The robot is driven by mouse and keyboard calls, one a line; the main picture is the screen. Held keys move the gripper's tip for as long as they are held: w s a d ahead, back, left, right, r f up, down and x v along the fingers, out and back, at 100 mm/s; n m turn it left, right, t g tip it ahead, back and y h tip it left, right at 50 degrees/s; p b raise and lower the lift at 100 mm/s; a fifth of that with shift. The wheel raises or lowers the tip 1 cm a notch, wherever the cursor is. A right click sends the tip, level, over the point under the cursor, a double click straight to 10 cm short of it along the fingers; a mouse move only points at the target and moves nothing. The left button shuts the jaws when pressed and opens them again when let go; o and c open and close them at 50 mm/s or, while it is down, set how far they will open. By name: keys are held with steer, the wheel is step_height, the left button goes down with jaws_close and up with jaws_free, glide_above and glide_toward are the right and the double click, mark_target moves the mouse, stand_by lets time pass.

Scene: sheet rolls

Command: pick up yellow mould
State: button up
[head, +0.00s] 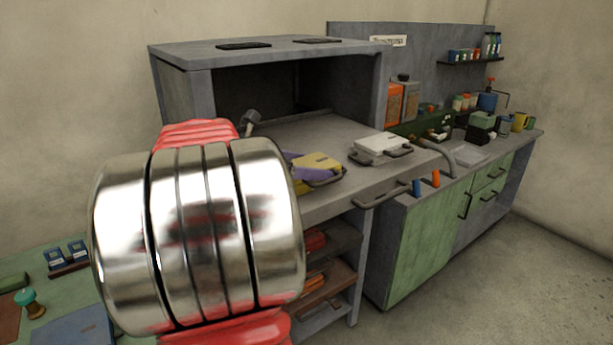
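The yellow mould (321,161) lies on the grey work surface, right of my silver and red arm joint. It has a dark handle at its right side. A purple piece (306,174) shows against its left and front side; I cannot tell whether it is part of the same mould. The left end of this pair is hidden behind my arm joint. My gripper cannot be made out; my arm covers much of the left and middle of the view.
A white mould (377,145) with dark handles lies behind and right of the yellow one. A grey hood (173,93) stands over the surface's back. A dark grey piece (251,120) sticks up beside my arm. Shelves (341,240) are below, and a green cabinet (425,235) stands right.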

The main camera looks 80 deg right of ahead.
steer(key=c, duration=1.6)
steer(key=shift+r, duration=0.2)
steer(key=shift+c, duration=0.3)
